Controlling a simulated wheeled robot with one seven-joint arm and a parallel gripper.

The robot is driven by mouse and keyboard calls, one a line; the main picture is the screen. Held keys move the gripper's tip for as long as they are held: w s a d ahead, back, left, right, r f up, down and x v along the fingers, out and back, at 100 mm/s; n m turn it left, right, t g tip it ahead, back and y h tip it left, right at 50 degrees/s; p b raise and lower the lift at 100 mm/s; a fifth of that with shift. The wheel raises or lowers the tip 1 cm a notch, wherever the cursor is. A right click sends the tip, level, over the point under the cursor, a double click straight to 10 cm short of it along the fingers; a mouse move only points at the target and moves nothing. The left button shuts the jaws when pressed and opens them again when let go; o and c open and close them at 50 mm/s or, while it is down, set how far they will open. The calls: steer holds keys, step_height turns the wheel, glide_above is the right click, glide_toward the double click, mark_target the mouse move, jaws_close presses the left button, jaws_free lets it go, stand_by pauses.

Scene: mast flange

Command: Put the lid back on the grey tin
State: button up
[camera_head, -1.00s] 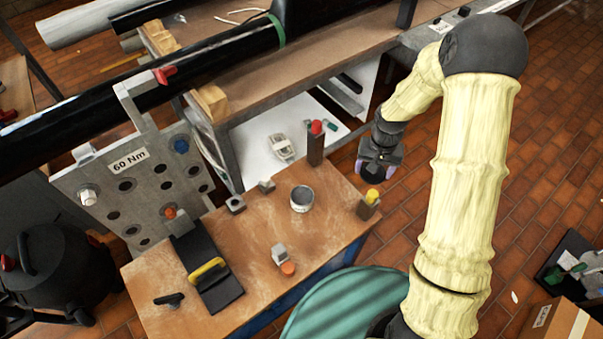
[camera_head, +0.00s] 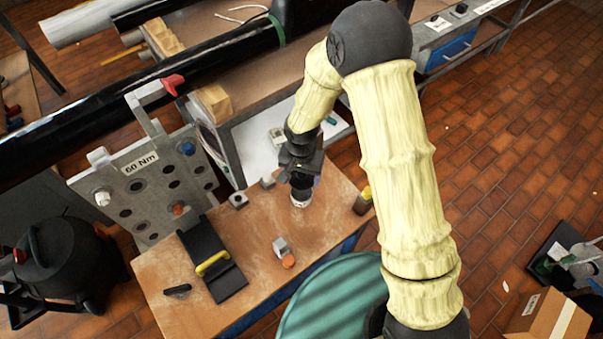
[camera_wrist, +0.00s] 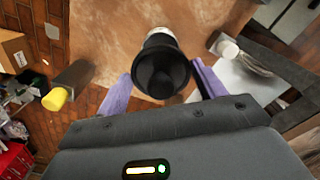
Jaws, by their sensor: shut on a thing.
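The grey tin (camera_head: 301,199) stands upright on the brown workbench, directly below my gripper (camera_head: 300,178). Its top is hidden by the gripper in the head view. In the wrist view the black round lid (camera_wrist: 161,78), with a raised middle, sits between the purple fingers of my gripper (camera_wrist: 161,90). My gripper is shut on the lid. The pale side of the tin (camera_wrist: 160,34) shows just beyond the lid. I cannot tell whether the lid touches the tin or hovers above it.
A yellow-capped post (camera_head: 363,200) stands right of the tin; its cap shows in the wrist view (camera_wrist: 55,98). A grey block with an orange end (camera_head: 282,249) lies nearer. A black plate with a yellow handle (camera_head: 213,262) lies left. The bolted flange plate (camera_head: 150,195) rises behind.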

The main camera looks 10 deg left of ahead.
steer(key=shift+f+b, duration=2.3)
steer(key=shift+f, duration=0.9)
steer(key=shift+f, duration=0.15)
steer(key=o, duration=1.1)
steer(key=shift+o, duration=0.2)
steer(key=shift+r+p, duration=2.55)
steer(key=shift+r, duration=1)
jaws_close()
